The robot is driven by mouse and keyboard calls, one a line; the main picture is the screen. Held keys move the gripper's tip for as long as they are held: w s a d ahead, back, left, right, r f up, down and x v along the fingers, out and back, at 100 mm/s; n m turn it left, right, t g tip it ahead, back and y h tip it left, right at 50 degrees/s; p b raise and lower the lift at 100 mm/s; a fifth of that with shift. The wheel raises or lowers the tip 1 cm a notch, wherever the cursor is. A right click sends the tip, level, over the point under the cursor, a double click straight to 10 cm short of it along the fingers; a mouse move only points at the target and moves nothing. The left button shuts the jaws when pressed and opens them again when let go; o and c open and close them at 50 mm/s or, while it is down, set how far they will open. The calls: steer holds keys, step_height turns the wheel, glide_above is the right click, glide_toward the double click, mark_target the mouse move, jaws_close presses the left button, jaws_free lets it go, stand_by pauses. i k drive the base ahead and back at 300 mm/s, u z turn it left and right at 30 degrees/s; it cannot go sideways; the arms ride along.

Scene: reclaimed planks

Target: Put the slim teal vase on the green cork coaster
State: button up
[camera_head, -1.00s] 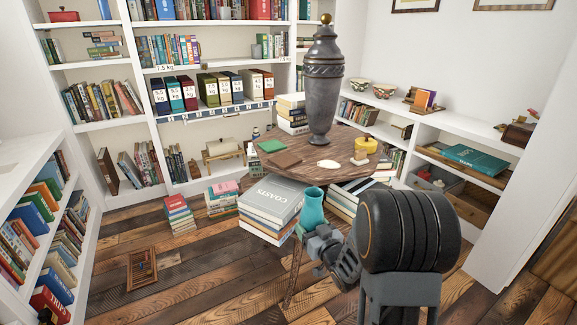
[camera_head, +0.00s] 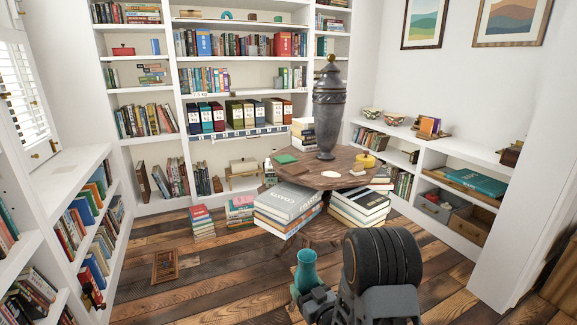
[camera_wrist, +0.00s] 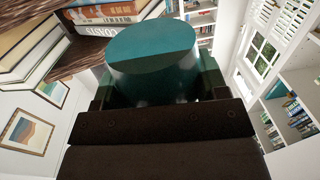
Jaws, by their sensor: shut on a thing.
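The slim teal vase (camera_head: 305,272) is upright in the head view, low and in front of the round wooden table (camera_head: 320,179). My gripper (camera_head: 310,295) is shut on it, and the vase is clear of the table. In the wrist view the teal vase (camera_wrist: 152,62) fills the space between my jaws (camera_wrist: 155,90). The green cork coaster (camera_head: 286,159) lies flat on the table's left back part, with nothing on it. It does not show in the wrist view.
A tall grey lidded urn (camera_head: 328,110) stands at the table's back. A brown flat piece (camera_head: 303,170), a white piece (camera_head: 330,174) and a yellow pot (camera_head: 364,160) share the tabletop. Book stacks (camera_head: 288,203) crowd under the table. The floor at left is mostly clear.

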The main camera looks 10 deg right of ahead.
mark_target(279, 159)
steer(key=u, duration=0.75)
steer(key=i, duration=0.35)
steer(key=u, duration=0.6)
steer(key=i, duration=1.7)
steer(key=z, duration=0.7)
